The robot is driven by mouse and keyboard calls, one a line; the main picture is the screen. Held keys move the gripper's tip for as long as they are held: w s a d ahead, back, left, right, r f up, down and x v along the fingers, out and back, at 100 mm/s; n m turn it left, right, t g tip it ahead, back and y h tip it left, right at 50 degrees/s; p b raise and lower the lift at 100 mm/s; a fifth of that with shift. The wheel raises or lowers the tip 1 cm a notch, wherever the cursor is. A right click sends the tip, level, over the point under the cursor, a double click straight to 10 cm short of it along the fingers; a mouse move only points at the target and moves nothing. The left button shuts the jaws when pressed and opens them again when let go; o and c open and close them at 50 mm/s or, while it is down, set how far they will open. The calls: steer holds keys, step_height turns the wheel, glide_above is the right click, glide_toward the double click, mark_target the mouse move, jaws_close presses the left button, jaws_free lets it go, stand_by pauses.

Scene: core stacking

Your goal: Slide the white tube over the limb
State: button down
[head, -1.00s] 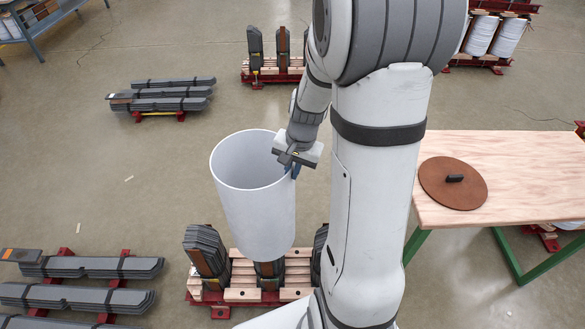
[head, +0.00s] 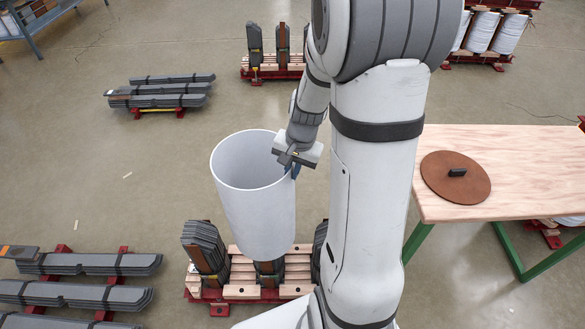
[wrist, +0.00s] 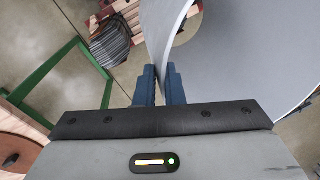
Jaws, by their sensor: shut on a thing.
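The white tube (head: 255,210) is upright with its open top facing up. My gripper (head: 294,168) is shut on the right side of its rim. In the wrist view, the blue fingers (wrist: 160,85) pinch the wall of the tube (wrist: 235,75). The middle limb (head: 270,268) shows just below the tube's lower edge, and its upper part is hidden. I cannot tell whether the tube is around its top or in front of it. An outer limb (head: 205,248) stands left of the tube, and another (head: 319,245) stands right, partly behind my arm.
The core rests on a red base with wooden beams (head: 243,292). Dark lamination stacks (head: 85,264) lie at the left. A wooden table (head: 520,160) with a brown disc (head: 456,180) stands at the right. Another core (head: 275,65) stands at the back.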

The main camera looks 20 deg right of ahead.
mark_target(293, 197)
steer(key=shift+f+b, duration=1.35)
steer(key=shift+f, duration=0.4)
steer(key=shift+f+b, duration=0.1)
steer(key=shift+b, duration=0.2)
steer(key=shift+f+b, duration=3.65)
steer(key=shift+f, duration=0.75)
steer(key=shift+f+b, duration=3.8)
steer(key=shift+f, duration=0.7)
